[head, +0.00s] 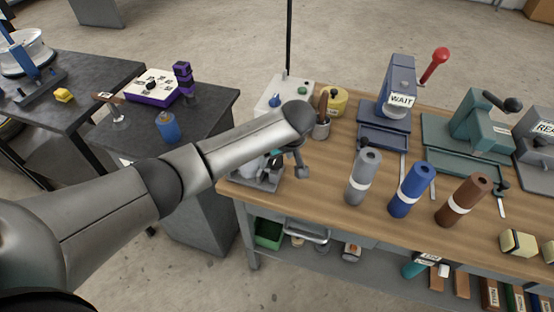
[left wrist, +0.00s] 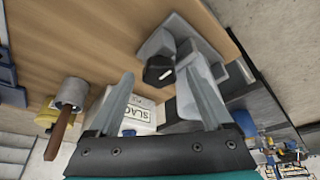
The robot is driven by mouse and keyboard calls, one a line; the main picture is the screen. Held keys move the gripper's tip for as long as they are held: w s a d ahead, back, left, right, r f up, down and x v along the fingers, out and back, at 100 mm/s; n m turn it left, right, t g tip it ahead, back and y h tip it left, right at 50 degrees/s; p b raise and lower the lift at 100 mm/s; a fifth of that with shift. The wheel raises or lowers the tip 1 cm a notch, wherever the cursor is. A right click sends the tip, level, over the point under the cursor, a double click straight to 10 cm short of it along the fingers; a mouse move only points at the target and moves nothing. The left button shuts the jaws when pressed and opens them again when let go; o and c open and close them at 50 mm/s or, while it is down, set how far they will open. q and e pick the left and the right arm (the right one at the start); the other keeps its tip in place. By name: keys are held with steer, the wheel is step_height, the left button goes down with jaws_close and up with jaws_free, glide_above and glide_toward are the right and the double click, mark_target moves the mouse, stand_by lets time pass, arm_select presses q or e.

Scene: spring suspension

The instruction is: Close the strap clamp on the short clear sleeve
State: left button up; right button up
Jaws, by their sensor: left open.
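A grey fixture (head: 252,182) stands at the bench's left front corner, partly hidden behind my left forearm. In the left wrist view this fixture (left wrist: 218,72) has a pale base and a black knob (left wrist: 158,71). I cannot clearly tell the clear sleeve or the strap apart on it. My left gripper (head: 301,172) points down beside the fixture, on its right. In the left wrist view the gripper (left wrist: 158,74) is open, with the knob showing between its fingertips; contact cannot be told. My right gripper is out of view.
A white box (head: 292,92) labelled SLACK in the left wrist view, a cup with a wooden-handled tool (head: 321,128) and a yellow roll (head: 337,100) stand behind. Grey, blue (head: 412,188) and brown cylinders and the WAIT press (head: 398,95) stand to the right.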

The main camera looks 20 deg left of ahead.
arm_select(q)
steer(key=shift+w+f, duration=0.1)
steer(key=shift+f, duration=0.1)
jaws_close()
stand_by(0.6)
